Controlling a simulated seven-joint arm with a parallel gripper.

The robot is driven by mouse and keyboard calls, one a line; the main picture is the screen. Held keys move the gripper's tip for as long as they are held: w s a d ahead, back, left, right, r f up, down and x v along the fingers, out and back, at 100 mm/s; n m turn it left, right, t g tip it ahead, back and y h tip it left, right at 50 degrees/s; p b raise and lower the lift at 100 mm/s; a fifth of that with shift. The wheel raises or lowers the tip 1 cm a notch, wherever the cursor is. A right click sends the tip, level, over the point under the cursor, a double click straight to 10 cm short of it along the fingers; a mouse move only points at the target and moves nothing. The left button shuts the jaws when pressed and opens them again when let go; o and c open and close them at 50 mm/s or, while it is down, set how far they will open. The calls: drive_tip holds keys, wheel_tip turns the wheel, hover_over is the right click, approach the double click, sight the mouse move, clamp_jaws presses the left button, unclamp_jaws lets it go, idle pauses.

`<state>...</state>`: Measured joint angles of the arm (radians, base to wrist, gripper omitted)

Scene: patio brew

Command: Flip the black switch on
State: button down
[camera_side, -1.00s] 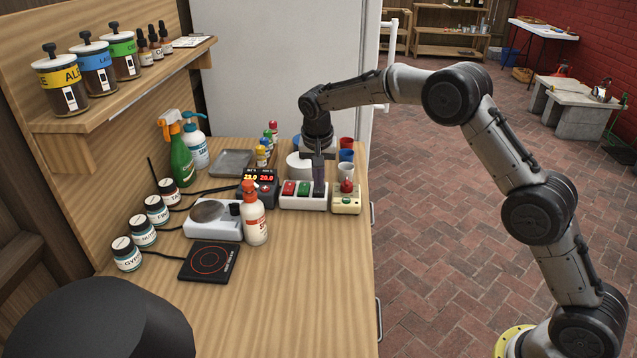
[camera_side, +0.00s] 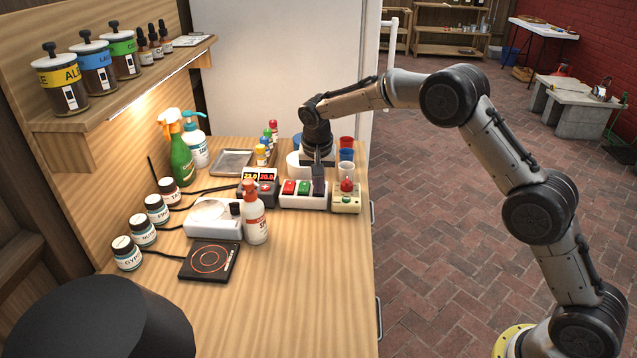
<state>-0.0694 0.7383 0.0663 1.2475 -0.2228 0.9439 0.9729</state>
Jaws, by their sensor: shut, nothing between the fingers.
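A white switch box (camera_side: 303,205) stands on the wooden counter and carries a red switch (camera_side: 288,187), a green switch (camera_side: 304,188) and the black switch at its right end. My gripper (camera_side: 318,170) is shut and empty, pointing down directly over the black switch's place. The dark fingers and the black switch merge in this view, so I cannot tell whether they touch or how the switch is tilted. A strip light (camera_side: 150,98) under the wall shelf is lit.
A beige box with a red button (camera_side: 346,190) stands right of the switch box. A controller with a red display (camera_side: 260,188) stands left of it. A white and orange bottle (camera_side: 254,218) stands in front. Cups (camera_side: 346,155) stand behind.

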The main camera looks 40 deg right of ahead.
drive_tip(key=shift+r, duration=0.8)
drive_tip(key=shift+r, duration=0.5)
drive_tip(key=s+a+v, duration=0.1)
drive_tip(key=v, duration=1.1)
drive_tip(key=shift+s+a, duration=0.25)
drive_tip(key=shift+s, duration=0.05)
drive_tip(key=shift+r, duration=0.1)
